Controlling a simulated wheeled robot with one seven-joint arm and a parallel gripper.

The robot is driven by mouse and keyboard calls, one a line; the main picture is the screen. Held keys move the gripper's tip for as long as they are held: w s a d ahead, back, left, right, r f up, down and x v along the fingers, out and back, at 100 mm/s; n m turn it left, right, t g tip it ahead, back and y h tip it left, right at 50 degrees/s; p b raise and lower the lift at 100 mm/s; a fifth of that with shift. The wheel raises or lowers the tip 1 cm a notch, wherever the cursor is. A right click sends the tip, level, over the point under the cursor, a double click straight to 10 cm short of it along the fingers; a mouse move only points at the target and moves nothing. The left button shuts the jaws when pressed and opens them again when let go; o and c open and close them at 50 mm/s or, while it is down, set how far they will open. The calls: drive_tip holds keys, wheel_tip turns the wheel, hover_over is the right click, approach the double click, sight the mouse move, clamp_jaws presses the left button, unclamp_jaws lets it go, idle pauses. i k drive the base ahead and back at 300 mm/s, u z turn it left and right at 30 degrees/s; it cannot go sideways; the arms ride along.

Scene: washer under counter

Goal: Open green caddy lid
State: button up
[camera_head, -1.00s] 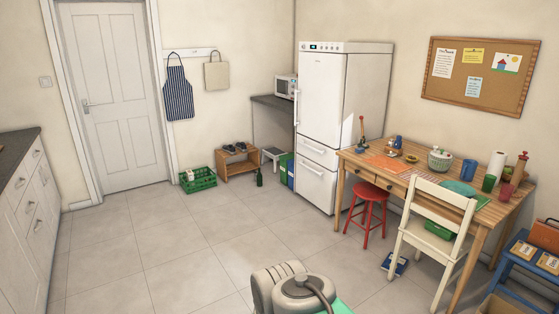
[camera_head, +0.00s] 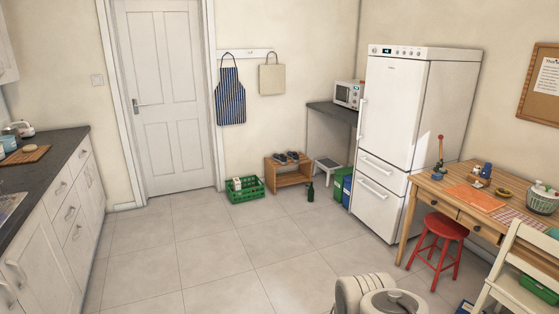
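A green bin (camera_head: 340,178) stands on the floor left of the fridge, close beside a blue bin (camera_head: 347,191). The green bin is the likeliest green caddy here, but it is small in view and I cannot make out its lid or how it sits. The blue bin and fridge are close on its right. My gripper is not in view; only pale parts of my own body show at the bottom edge.
A green crate (camera_head: 246,194), a wooden shoe rack (camera_head: 290,176), a dark bottle (camera_head: 310,192) and a white step stool (camera_head: 326,168) stand near the back wall. The fridge (camera_head: 390,150), red stool (camera_head: 443,230) and table (camera_head: 425,197) bound the right. The tiled floor (camera_head: 210,255) ahead is clear.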

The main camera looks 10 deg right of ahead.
sight(345, 172)
drive_tip(key=z, duration=0.3)
drive_tip(key=i, duration=5.45)
drive_tip(key=u, duration=0.75)
drive_tip(key=i, duration=0.75)
drive_tip(key=z, duration=0.05)
